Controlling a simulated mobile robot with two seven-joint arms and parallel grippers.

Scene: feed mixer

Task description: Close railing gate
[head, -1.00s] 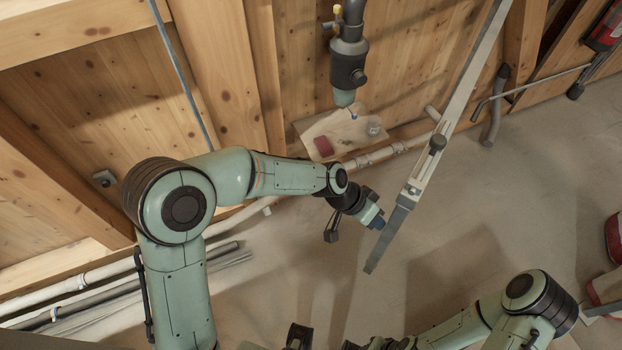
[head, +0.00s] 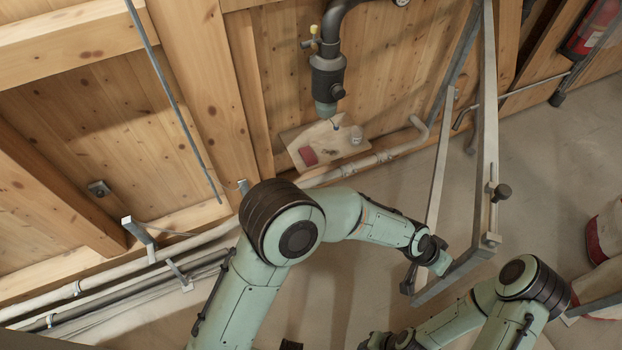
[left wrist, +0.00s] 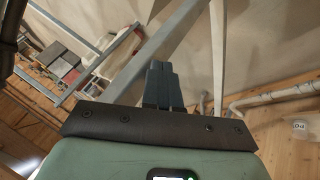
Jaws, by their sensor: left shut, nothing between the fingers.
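The railing gate, a grey metal frame with long bars (head: 488,130), hangs in the right half of the head view. A dark knob (head: 501,192) sits on its right bar. Its lower end bar (head: 455,272) runs beside my left gripper (head: 440,262). In the left wrist view my left gripper (left wrist: 165,85) has its dark fingers together and empty, with grey bars (left wrist: 218,60) behind. Whether it touches the gate I cannot tell. My right arm bends at the lower right; its hand is at the bottom edge, mostly cut off or hidden.
A pipe with a valve (head: 328,75) hangs on the wooden wall above a small board (head: 325,145). A pale pipe (head: 215,233) runs along the wall's foot. Metal brackets (head: 140,235) stand at left. A red extinguisher (head: 592,28) is at upper right.

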